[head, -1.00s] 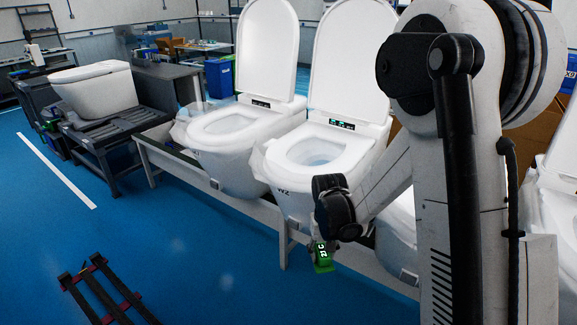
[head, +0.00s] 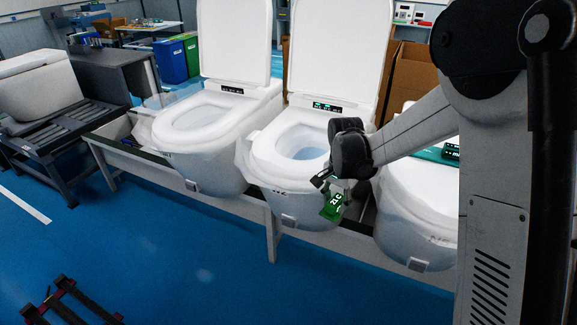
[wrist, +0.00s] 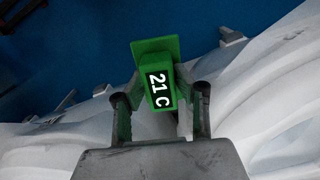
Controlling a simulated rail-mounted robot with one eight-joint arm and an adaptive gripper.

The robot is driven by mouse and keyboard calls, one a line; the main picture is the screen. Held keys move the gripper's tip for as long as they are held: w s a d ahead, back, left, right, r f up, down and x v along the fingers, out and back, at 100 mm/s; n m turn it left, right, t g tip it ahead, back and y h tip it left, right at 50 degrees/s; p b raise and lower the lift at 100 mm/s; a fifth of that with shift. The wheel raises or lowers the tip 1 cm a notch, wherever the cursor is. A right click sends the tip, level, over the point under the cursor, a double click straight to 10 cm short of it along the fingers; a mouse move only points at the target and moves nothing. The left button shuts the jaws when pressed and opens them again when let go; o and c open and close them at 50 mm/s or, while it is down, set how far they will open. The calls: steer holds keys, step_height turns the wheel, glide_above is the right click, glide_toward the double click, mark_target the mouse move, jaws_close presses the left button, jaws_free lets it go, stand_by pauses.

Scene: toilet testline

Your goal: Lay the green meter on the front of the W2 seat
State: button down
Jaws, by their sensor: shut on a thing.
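The green meter (head: 333,206) shows white characters and is held in my gripper (head: 335,190). In the wrist view the meter (wrist: 155,60) reads "21 C" and sits between the two fingers (wrist: 160,100). The W2 toilet is the middle one, with its lid up; its white seat (head: 262,150) is left of my gripper. The meter hangs beside the front right of the W2 bowl, apart from the seat top. Its height against the rim is hard to judge.
Another open-lid toilet (head: 200,125) stands to the left. A third toilet (head: 415,205) is close on the right, with a teal object with a dark display (head: 440,153) on it. A grey rail (head: 230,205) runs under the bowls.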

steer(key=w+a+r+m, duration=0.3)
steer(key=a+r+m, duration=0.5)
steer(key=a, duration=0.2)
steer(key=w+a+r+m, duration=0.2)
steer(key=a+r+m, duration=0.5)
steer(key=a+r, duration=0.15)
glide_above(285, 165)
step_height(285, 165, down, 7)
steer(key=shift+f+p, duration=0.2)
steer(key=shift+p, duration=0.25)
steer(key=shift+f+p, duration=0.35)
steer(key=shift+f, duration=1.65)
steer(key=shift+f, duration=0.15)
steer(key=c, duration=1.4)
jaws_free()
steer(key=shift+o, duration=0.2)
step_height(285, 165, up, 12)
steer(key=b, duration=0.1)
